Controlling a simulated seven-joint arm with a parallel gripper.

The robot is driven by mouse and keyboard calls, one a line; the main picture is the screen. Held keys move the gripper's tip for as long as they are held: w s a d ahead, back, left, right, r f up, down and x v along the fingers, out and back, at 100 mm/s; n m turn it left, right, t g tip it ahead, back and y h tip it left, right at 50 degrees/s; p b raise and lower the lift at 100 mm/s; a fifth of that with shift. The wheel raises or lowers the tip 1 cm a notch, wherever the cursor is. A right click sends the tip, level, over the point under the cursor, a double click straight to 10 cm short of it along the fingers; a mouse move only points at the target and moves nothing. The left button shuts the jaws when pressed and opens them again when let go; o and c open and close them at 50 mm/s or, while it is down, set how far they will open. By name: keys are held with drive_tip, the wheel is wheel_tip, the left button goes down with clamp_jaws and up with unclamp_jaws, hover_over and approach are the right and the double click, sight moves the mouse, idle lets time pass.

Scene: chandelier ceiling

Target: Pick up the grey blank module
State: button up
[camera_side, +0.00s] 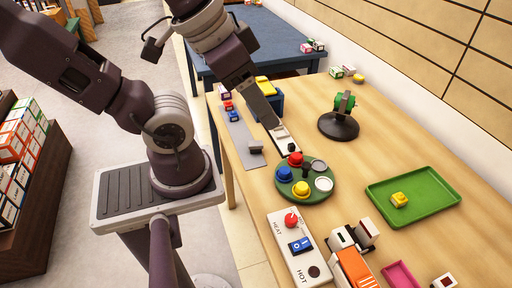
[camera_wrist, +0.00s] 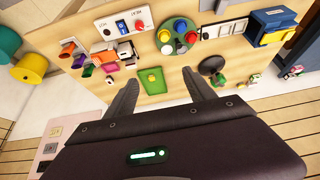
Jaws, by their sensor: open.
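A small grey block (camera_side: 255,147), which looks like the grey blank module, sits at the near end of a flat grey strip (camera_side: 241,137) in the side view. A red module (camera_side: 228,106) and a blue module (camera_side: 233,116) sit toward the strip's far end. My gripper (camera_side: 269,114) hangs over the table to the right of the strip, above a narrow white-and-dark piece (camera_side: 286,140). In the wrist view my gripper (camera_wrist: 158,80) has its two fingers spread, with nothing held between them. I cannot make out the grey block clearly in the wrist view.
A round green plate (camera_side: 318,190) with coloured knobs and a white switch panel (camera_side: 296,247) stand nearer. A green tray (camera_side: 425,207) holds a yellow block (camera_side: 399,200). A black round stand (camera_side: 338,127) and a blue box (camera_side: 275,101) stand farther back. Bare table lies between stand and tray.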

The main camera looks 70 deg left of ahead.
drive_tip(key=shift+o, duration=0.5)
drive_tip(key=m+g+y, duration=0.6)
drive_tip(key=m+y, duration=0.7)
drive_tip(key=m, duration=0.1)
hover_over(255, 142)
drive_tip(key=s+d, duration=0.2)
drive_tip(key=d, duration=0.4)
wheel_tip(255, 142, down, 20)
drive_tip(key=f+m+t, duration=0.1)
drive_tip(key=f+m, duration=0.1)
drive_tip(key=f, duration=0.1)
drive_tip(key=a+f+m+t, duration=0.1)
drive_tip(key=f+m, duration=0.1)
drive_tip(key=f, duration=0.2)
drive_tip(key=w+f+m+t, duration=0.1)
drive_tip(key=f+m, duration=0.1)
drive_tip(key=f, duration=0.1)
drive_tip(key=shift+w+a+f+m+t, duration=0.1)
drive_tip(key=shift+a+f+m+t, duration=0.05)
drive_tip(key=shift+a+m+t, duration=0.2)
drive_tip(key=x, duration=0.7)
drive_tip(key=shift+a+f, duration=0.1)
drive_tip(key=c, duration=1.4)
